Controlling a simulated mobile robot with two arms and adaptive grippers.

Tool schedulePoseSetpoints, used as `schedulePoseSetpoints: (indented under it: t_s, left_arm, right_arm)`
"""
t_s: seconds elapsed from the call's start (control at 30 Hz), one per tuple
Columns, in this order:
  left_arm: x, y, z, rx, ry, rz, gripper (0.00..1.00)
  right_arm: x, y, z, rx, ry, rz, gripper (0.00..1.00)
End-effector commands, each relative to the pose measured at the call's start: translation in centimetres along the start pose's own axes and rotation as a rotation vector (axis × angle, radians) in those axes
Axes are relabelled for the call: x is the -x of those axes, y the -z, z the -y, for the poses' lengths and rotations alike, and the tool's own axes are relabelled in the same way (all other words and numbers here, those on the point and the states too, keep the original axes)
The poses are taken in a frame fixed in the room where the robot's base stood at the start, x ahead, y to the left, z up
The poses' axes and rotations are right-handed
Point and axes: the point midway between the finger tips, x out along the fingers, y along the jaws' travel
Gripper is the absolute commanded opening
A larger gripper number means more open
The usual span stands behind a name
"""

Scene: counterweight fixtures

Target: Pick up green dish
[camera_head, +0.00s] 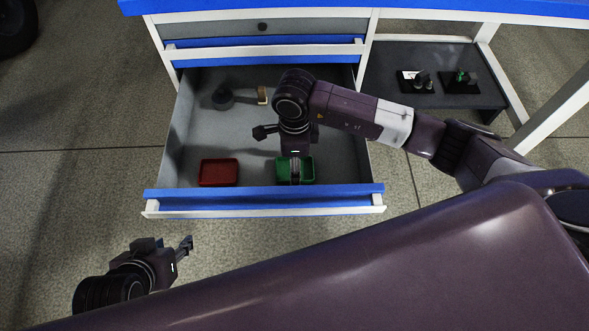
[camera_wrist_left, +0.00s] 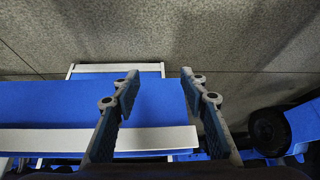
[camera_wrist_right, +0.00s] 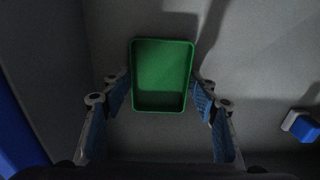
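The green dish (camera_head: 307,172) is a small rectangular tray on the floor of the open drawer, near its front wall. It is empty in the right wrist view (camera_wrist_right: 162,80). My right gripper (camera_head: 295,178) points down over the dish and hides its middle in the head view. In the right wrist view its fingers (camera_wrist_right: 163,90) are open, one on each side of the dish; I cannot tell whether they touch it. My left gripper (camera_head: 186,244) is outside the drawer at lower left. Its fingers (camera_wrist_left: 160,73) are open and empty.
A red dish (camera_head: 219,172) lies left of the green one. A dark round weight (camera_head: 222,98) and a small tan item (camera_head: 262,95) lie farther back. The drawer's blue-topped front (camera_head: 200,196) stands before the dishes. A low shelf (camera_head: 440,92) with small items is at right.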

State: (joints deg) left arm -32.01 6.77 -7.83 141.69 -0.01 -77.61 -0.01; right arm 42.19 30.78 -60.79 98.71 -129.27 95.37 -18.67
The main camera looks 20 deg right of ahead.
Motion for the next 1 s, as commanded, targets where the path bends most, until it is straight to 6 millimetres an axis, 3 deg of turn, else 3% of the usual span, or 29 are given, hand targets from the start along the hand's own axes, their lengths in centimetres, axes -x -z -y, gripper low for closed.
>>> schedulePoseSetpoints:
  t_s: [0.23,0.67,0.83,0.93,1.0]
  left_arm:
    - [0.0,0.0,0.0,0.0,0.0,0.0,0.4]
    - [0.3,-0.8,0.1,0.001,0.001,0.037,0.4]
    - [1.2,-4.1,0.5,0.006,0.008,0.162,0.4]
    - [2.3,-5.8,0.6,0.009,0.012,0.242,0.4]
    - [2.7,-5.7,0.7,0.009,0.012,0.245,0.4]
  right_arm:
    - [0.1,-0.1,0.0,0.0,0.0,0.001,0.22]
    - [1.1,-0.1,0.1,0.0,0.001,0.001,0.22]
    - [3.3,-0.1,0.1,0.001,0.003,0.002,0.22]
    - [6.3,-0.1,0.2,0.001,0.006,0.004,0.22]
    - [8.6,-0.1,0.2,0.002,0.007,0.004,0.22]
